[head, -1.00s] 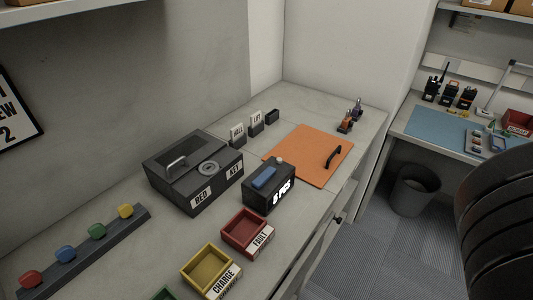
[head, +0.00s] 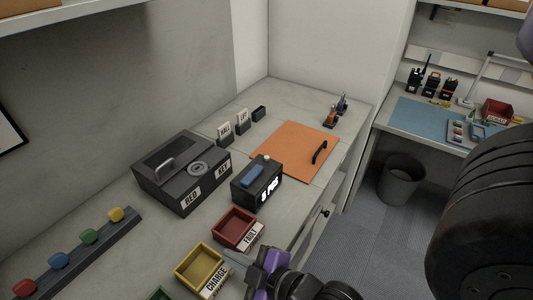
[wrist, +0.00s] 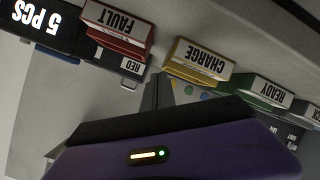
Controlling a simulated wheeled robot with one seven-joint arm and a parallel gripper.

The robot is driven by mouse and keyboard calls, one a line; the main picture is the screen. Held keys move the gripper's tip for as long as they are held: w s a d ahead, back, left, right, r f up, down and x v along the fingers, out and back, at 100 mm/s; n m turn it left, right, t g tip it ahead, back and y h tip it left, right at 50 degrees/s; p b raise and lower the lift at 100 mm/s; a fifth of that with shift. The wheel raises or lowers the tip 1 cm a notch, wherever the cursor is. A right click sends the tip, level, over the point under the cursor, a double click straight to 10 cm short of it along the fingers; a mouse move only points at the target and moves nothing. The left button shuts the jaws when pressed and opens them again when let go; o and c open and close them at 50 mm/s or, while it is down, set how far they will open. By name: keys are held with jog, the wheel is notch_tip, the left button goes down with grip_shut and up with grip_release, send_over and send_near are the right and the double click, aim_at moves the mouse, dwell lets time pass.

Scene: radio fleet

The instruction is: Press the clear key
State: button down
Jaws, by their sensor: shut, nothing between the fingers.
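No key marked clear can be read in either view. A black box reading "5 PCS" (head: 257,185) stands on the counter, with a blue pad (head: 253,176) and a small pale knob on top. Its lit label also shows at the upper left of the wrist view (wrist: 38,24). My gripper (wrist: 157,92) is shut and empty, its dark fingers pointing toward the tray fronts in the wrist view. In the head view my purple wrist is at the bottom, right of the yellow tray and nearer than the box; its fingertips are not clear there.
A red FAULT tray (head: 237,229) and a yellow CHARGE tray (head: 202,268) line the counter's front. A dark RED KEY box (head: 181,172) stands behind them. A strip of coloured knobs (head: 75,252) lies left. An orange panel (head: 294,150) lies beyond the black box.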

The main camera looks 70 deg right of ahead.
jog(key=w+d+r+n+g+h+p, duration=0.1)
jog(key=w+d+r+n, duration=0.2)
jog(key=w+d, duration=0.45)
notch_tip(320, 180, up, 13)
jog(key=n+g+p, duration=0.3)
jog(key=n+g, duration=0.2)
jog(key=n, duration=0.8)
send_over(267, 158)
jog(key=shift+s+a+f, duration=0.1)
jog(key=shift+s+f, duration=0.05)
jog(key=shift+s, duration=0.1)
jog(key=shift+f, duration=0.1)
notch_tip(267, 158, down, 9)
jog(key=b, duration=0.7)
jog(key=shift+b, duration=0.3)
jog(key=shift+f, duration=0.25)
